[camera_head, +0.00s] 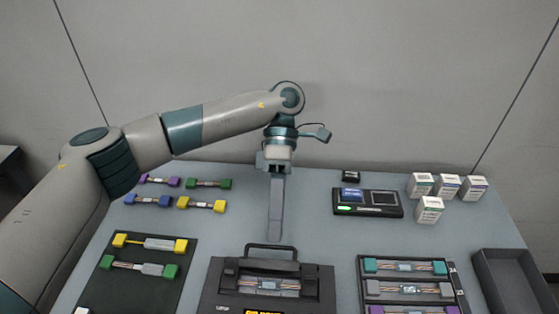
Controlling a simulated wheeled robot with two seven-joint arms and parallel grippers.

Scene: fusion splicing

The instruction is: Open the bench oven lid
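My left gripper (276,238) points straight down over the table's middle, just behind a black case. Its fingers look like one long grey bar, so the gap between them is hidden. The black case (217,290) has a handle (270,246) at its back and an uncovered recess holding a grey splice piece with coloured fibres (268,284). A flat black device (367,211) with a blue screen, a green light and a dark framed panel (384,198) lies to the gripper's right, apart from it. I cannot tell which of these is the bench oven. My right gripper is out of view.
Several coloured connector pairs (202,205) lie at the back left. A dark mat (112,290) with more pairs is at front left. A rack (366,272) of splice pieces and an empty dark tray (512,258) are at front right. Small white boxes (430,210) stand at back right.

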